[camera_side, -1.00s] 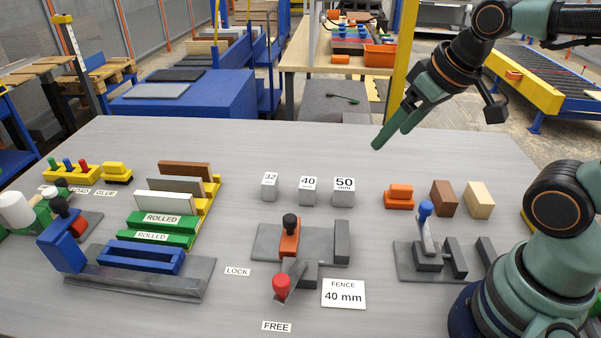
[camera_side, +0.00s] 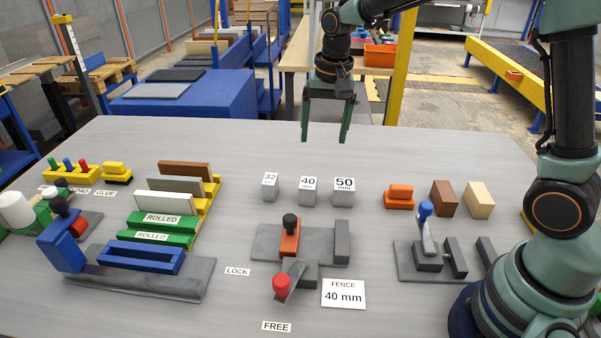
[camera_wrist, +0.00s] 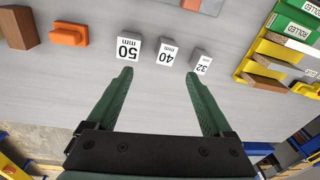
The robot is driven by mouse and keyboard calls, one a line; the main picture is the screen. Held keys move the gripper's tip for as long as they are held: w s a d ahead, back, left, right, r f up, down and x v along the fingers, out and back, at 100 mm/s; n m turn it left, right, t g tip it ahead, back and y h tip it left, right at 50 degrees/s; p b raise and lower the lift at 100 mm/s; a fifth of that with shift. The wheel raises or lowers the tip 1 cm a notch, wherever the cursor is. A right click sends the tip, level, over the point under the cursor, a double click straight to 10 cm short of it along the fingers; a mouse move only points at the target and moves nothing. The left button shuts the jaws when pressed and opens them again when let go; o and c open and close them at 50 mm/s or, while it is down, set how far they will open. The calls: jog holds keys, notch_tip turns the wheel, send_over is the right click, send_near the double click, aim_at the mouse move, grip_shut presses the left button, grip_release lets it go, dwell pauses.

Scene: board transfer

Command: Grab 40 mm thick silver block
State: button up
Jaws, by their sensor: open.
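The silver block labelled 40 (camera_side: 308,192) stands on the grey table between the 32 block (camera_side: 270,189) and the 50 mm block (camera_side: 343,192). In the wrist view the 40 mm block (camera_wrist: 167,52) appears upside down, ahead of the fingertips and between their lines. My gripper (camera_side: 324,138) points down above the table, behind and higher than the row of blocks. Its two green fingers are apart with nothing between them; they also show in the wrist view (camera_wrist: 160,75). All three blocks are unobstructed, with small gaps between them.
The fixture with a black knob (camera_side: 291,222) and red knob (camera_side: 281,285) stands in front of the blocks. Orange (camera_side: 399,195), brown (camera_side: 444,198) and tan (camera_side: 479,200) blocks stand to the right. Racked boards (camera_side: 175,190) stand left. The table behind the blocks is clear.

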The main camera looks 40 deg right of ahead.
jog(key=m+g, duration=0.1)
jog(key=m, duration=0.1)
send_near(308, 182)
jog(key=s, duration=0.1)
jog(key=shift+a+f, duration=0.15)
jog(key=shift+f, duration=0.05)
notch_tip(308, 182, down, 6)
jog(key=shift+w+f, duration=0.1)
jog(key=shift+f, duration=0.15)
jog(key=shift+w+f, duration=0.2)
jog(key=shift+f, duration=1.15)
jog(key=shift+w+f, duration=0.2)
jog(key=shift+f, duration=1.15)
jog(key=shift+r, duration=0.1)
grip_shut()
